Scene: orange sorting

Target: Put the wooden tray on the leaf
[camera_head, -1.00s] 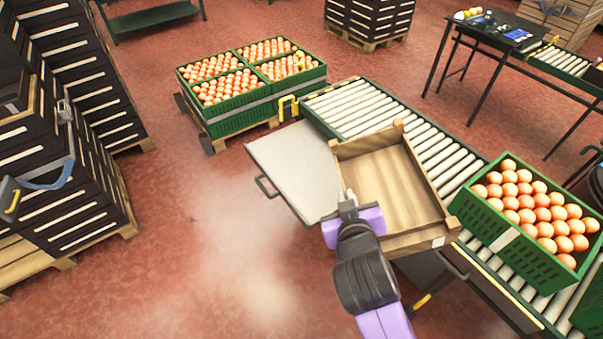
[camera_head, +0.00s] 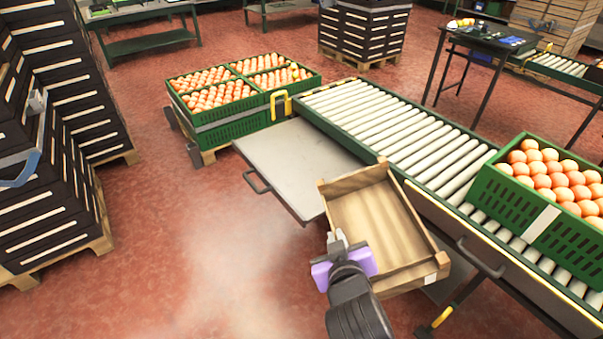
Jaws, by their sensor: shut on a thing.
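The wooden tray (camera_head: 372,222) is an empty, shallow wooden box, held in the air and tilted at the near side of the roller conveyor. My gripper (camera_head: 338,246) is shut on the tray's left wall, near the middle of that side. The fingertips on the inner side of the wall are small and partly hidden. The leaf (camera_head: 300,165) is a flat grey panel with a dark handle, sticking out from the conveyor's near side. It is bare. The tray is to the right of and nearer than the leaf, and its far corner overlaps the leaf's right edge in the picture.
The roller conveyor (camera_head: 385,125) runs behind the leaf and tray. A green crate of oranges (camera_head: 520,215) stands on it at right. Several full green crates (camera_head: 240,127) sit on a pallet behind the leaf. Stacked dark crates (camera_head: 60,150) stand at left. The floor left of the leaf is clear.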

